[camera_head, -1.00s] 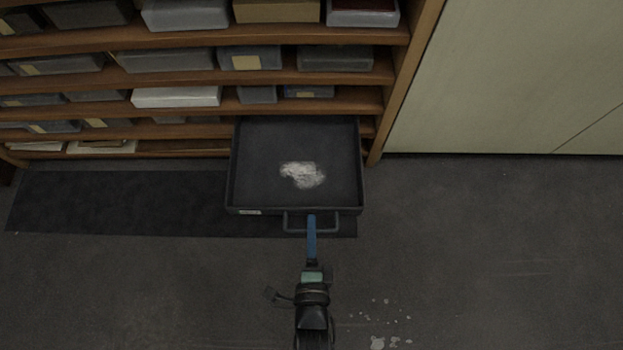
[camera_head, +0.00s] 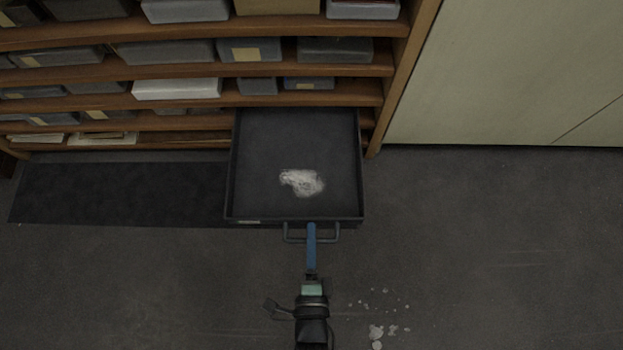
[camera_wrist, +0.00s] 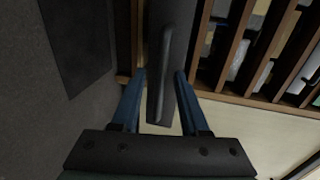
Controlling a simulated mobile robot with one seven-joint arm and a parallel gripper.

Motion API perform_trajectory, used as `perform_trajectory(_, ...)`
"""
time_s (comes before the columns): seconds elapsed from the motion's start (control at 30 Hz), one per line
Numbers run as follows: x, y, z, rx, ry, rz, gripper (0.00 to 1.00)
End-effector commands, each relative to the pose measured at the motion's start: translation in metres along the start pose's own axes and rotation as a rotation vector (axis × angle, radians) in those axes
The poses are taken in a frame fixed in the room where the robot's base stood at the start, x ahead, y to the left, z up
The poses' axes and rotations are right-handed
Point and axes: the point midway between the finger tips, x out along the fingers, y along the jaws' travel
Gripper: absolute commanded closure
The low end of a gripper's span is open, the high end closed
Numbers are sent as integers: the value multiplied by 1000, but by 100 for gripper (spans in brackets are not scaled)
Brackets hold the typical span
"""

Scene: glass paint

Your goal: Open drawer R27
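The dark grey drawer (camera_head: 270,150) juts out from the bottom of the shelving, with a pale patch of powder or debris (camera_head: 302,182) inside. A small label (camera_head: 248,222) sits at the left of its front; no number is legible. Its U-shaped handle (camera_head: 288,236) is at the front. My gripper (camera_head: 311,228) reaches over the handle bar, its blue fingertips inside the loop. In the wrist view, the handle bar (camera_wrist: 166,70) stands between the two fingers (camera_wrist: 161,76), with visible gaps at its sides, so my gripper looks open around it. Contact with one finger cannot be told.
Wooden shelves (camera_head: 215,69) with several grey boxes stand behind and left. A pale wall panel (camera_head: 500,70) is at the right. A dark mat (camera_head: 110,193) lies on the floor left of the drawer. Pale flakes (camera_head: 377,332) lie right of my arm. The floor elsewhere is clear.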

Motion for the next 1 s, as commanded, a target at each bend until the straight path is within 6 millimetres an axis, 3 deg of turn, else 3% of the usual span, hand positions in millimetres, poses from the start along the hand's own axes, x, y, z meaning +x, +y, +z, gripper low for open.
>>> perform_trajectory(0.2,-1,0,0,0,0,1,56)
perform_trajectory(0.33,-12,-1,0,0,0,4,56)
perform_trajectory(0.8,-108,-2,0,-1,-1,3,56)
perform_trajectory(1.0,-127,-1,0,0,0,1,56)
